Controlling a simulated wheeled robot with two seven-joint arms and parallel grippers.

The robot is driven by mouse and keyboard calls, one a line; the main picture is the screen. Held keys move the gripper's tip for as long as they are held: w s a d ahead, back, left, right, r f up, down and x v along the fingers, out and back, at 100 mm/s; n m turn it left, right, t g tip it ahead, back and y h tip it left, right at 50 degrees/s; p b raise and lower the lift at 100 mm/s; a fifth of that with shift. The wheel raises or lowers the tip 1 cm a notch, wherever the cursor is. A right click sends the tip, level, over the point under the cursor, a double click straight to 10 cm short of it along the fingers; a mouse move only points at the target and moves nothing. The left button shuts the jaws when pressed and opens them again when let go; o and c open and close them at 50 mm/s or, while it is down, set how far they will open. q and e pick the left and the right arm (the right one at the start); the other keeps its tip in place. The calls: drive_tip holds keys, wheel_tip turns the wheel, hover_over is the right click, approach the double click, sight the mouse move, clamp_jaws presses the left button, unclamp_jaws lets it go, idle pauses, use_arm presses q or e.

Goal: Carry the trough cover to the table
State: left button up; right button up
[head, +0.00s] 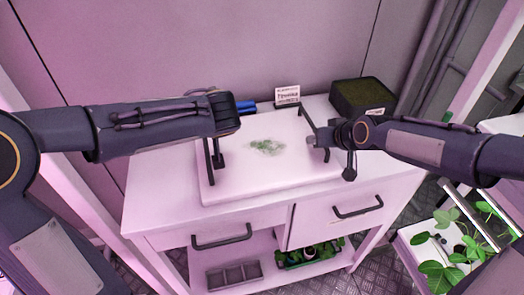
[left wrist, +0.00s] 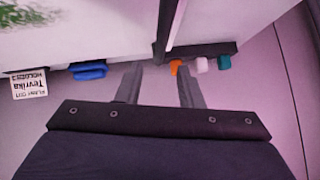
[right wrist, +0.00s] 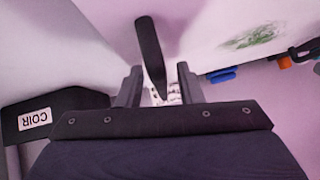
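The trough cover (head: 245,185) is a white flat slab with a green leafy print and a black bar handle at each end. It lies on the white table (head: 150,205). My left gripper (head: 213,160) is at its left handle. My right gripper (head: 335,155) is at the right handle (head: 307,120). In the right wrist view that handle (right wrist: 150,50) runs between the open fingers (right wrist: 158,85). Contact between fingers and handles is unclear.
A dark box labelled COIR (head: 362,97) and a small sign (head: 287,96) stand at the table's back. A blue item (head: 245,107) lies behind the cover. Black drawer handles (head: 222,237) face front. Leafy plants (head: 450,250) grow at the right.

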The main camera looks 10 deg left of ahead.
drive_tip(key=shift+s+d+r, duration=0.1)
use_arm(q)
drive_tip(key=v, duration=0.5)
drive_tip(key=shift+s+r, duration=0.1)
use_arm(e)
drive_tip(key=v, duration=1.1)
drive_tip(key=shift+s+r, duration=0.2)
drive_tip(key=shift+r, duration=0.05)
drive_tip(key=shift+d, duration=0.1)
